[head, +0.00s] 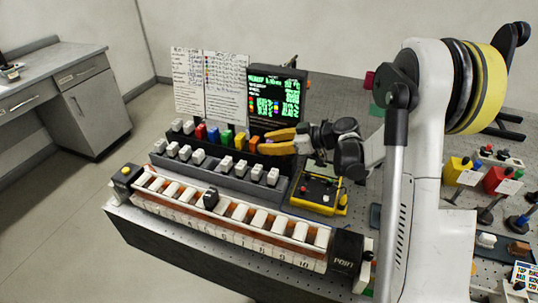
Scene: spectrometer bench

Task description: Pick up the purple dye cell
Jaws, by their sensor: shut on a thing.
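My gripper (268,143), with yellow-orange fingers, reaches in from the right at the right end of the back row of coloured dye cells. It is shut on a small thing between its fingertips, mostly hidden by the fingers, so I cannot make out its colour. The purple dye cell is not clearly seen elsewhere in the coloured row.
In front is a grey rack of white-capped cells (225,164), then a long numbered rail (240,230) marked PORT. A screen (275,95) stands behind the gripper. A yellow box (318,193) sits below my arm. Coloured instruments (500,180) stand at the right.

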